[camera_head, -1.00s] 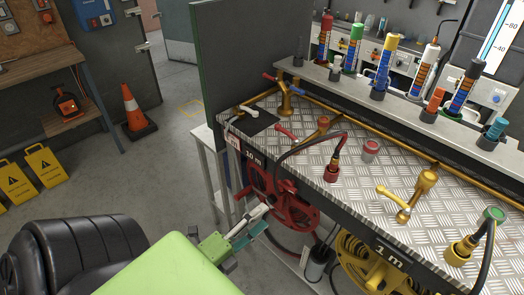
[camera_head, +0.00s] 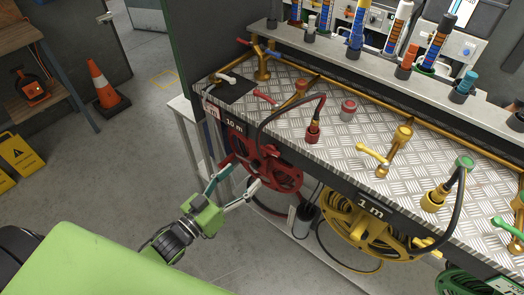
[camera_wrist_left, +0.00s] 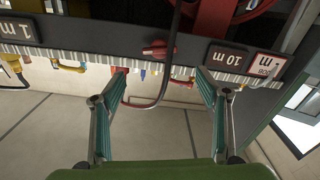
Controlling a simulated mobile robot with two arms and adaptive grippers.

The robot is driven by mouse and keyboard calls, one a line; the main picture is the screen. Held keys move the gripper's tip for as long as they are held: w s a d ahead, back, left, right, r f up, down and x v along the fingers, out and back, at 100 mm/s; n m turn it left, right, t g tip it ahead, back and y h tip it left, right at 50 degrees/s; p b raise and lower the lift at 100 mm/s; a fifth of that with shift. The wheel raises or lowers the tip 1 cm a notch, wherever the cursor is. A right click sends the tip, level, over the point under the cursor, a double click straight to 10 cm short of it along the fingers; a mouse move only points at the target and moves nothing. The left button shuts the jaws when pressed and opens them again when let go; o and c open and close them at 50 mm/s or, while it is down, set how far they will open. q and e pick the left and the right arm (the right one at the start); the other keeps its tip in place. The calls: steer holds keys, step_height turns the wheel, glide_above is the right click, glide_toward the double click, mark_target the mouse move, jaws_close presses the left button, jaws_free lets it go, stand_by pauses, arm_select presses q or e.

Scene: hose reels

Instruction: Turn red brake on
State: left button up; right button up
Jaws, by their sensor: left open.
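The red hose reel (camera_head: 283,178) hangs under the front edge of the workbench, beside the "10 m" label (camera_head: 234,126). The wrist view shows the same open fingers (camera_wrist_left: 162,76). My right gripper is not in view.
The checker-plate bench top (camera_head: 330,155) carries a red hose connector (camera_head: 312,132) and a yellow lever (camera_head: 372,153). A yellow reel (camera_head: 355,222) hangs to the right. An orange cone (camera_head: 105,86) stands on open floor at left.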

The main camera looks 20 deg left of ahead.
mark_target(268, 152)
arm_select(q)
steer(key=p+x, duration=0.1)
steer(key=x, duration=1.1)
steer(key=shift+w+d, duration=0.1)
steer(key=shift+w, duration=0.1)
steer(key=c, duration=1.1)
